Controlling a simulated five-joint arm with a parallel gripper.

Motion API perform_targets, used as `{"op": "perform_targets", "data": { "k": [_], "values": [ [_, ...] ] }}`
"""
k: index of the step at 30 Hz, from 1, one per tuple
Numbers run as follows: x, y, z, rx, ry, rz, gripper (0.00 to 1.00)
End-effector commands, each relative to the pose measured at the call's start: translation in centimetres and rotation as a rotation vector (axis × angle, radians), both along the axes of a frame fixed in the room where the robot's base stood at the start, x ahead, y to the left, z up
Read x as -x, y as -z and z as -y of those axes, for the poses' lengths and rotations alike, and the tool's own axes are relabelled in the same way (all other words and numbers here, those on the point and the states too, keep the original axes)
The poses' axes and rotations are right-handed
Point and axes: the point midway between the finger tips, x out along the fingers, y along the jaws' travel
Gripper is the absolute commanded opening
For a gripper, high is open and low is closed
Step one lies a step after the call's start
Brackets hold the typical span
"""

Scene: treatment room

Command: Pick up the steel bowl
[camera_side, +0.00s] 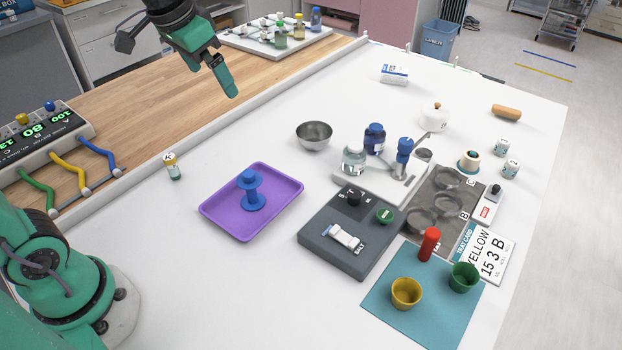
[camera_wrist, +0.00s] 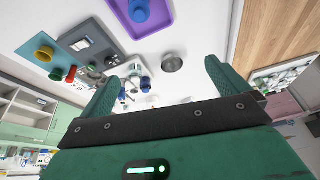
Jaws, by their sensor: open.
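The steel bowl (camera_side: 314,135) is a small, round, shiny grey bowl. It stands upright on the white table in the side view, behind the purple tray and left of the bottle rack. It looks empty. In the wrist view the bowl (camera_wrist: 172,63) shows ahead, between the two green fingers and apart from them. My gripper (camera_side: 226,80) is in the air to the upper left of the bowl in the side view, with its fingers pointing down and to the right. In the wrist view my gripper (camera_wrist: 160,85) has its fingers spread wide with nothing between them.
The purple tray (camera_side: 213,209) holds a blue spool (camera_side: 250,190). A white rack (camera_side: 377,180) with bottles stands close to the bowl's right. A grey block (camera_side: 325,215) is in front. A small yellow-capped vial (camera_side: 172,166) stands at left.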

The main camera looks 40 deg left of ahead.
Motion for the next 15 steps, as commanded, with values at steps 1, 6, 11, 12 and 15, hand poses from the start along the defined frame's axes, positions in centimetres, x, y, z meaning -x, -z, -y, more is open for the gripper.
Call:
{"op": "perform_targets", "data": {
  "k": [1,6,11,12,15],
  "values": [
    [-1.2,0.0,0.0,-0.004,0.010,-0.013,1.00],
    [-4.9,0.2,0.1,-0.015,0.046,-0.048,1.00],
    [-8.3,0.8,0.2,-0.024,0.079,-0.080,1.00],
    [-9.1,1.0,0.2,-0.027,0.087,-0.088,1.00],
    [-11.2,1.7,0.3,-0.032,0.108,-0.109,1.00]
  ]
}}
